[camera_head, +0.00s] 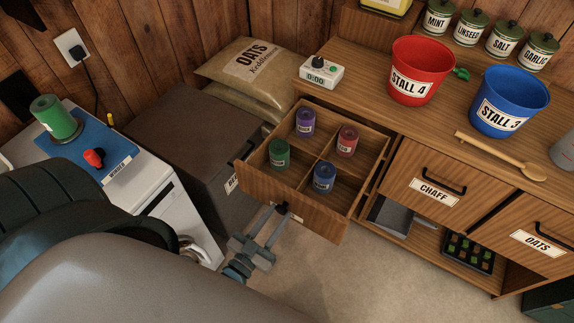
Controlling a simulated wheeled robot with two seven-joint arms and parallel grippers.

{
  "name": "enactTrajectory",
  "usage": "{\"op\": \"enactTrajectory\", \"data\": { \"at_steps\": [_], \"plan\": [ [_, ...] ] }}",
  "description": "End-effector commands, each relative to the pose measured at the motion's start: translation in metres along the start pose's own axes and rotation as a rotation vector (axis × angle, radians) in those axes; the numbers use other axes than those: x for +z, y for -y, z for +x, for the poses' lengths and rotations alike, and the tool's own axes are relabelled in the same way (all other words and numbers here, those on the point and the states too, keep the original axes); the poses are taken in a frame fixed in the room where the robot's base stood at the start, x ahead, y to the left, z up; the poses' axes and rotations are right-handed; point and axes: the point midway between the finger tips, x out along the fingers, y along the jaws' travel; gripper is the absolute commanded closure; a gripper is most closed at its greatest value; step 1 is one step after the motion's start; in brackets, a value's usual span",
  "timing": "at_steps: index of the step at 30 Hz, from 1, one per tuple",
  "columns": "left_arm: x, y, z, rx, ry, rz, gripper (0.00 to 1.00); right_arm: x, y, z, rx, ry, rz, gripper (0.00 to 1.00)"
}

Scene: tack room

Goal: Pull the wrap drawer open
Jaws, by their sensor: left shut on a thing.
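The wrap drawer (265,195) stands pulled out of the wooden cabinet, at the left end of the counter. It has four-way dividers with one roll in each compartment: purple (305,121), red (347,140), green (279,153) and blue (324,178). My left gripper (279,212) is at the drawer's front face, shut on the dark drawer handle (283,207). Its fingers cover most of the handle, and part of a label shows beside it. My right gripper is not in view.
The counter holds a red bucket (420,70), a blue bucket (509,100), a wooden spoon (500,156) and a timer (319,72). Closed CHAFF (411,190) and OATS (525,232) drawers sit to the right. A grey chest (190,135) stands left of the drawer. Floor (350,285) in front is clear.

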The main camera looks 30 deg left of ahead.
Motion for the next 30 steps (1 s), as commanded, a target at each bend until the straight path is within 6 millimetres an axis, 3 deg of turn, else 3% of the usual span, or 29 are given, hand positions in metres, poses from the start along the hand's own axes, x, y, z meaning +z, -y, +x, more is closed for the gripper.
{"op": "enactTrajectory", "data": {
  "at_steps": [6, 18, 19, 21, 30],
  "plan": [
    [0.0, 0.0, -0.019, 0.0, 0.0, 0.0, 1.0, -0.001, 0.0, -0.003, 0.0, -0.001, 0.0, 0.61],
    [0.0, 0.0, -0.021, 0.0, 0.0, 0.0, 1.0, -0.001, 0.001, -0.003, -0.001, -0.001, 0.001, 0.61],
    [0.0, 0.0, -0.021, 0.0, 0.0, 0.0, 0.64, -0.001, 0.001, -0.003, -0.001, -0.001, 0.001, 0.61],
    [0.0, 0.0, -0.021, 0.0, 0.0, 0.0, 0.52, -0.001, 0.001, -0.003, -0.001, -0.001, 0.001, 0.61],
    [0.0, 0.0, -0.021, 0.0, -0.001, 0.0, 0.52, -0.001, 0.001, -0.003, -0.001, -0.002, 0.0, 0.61]
  ]
}}
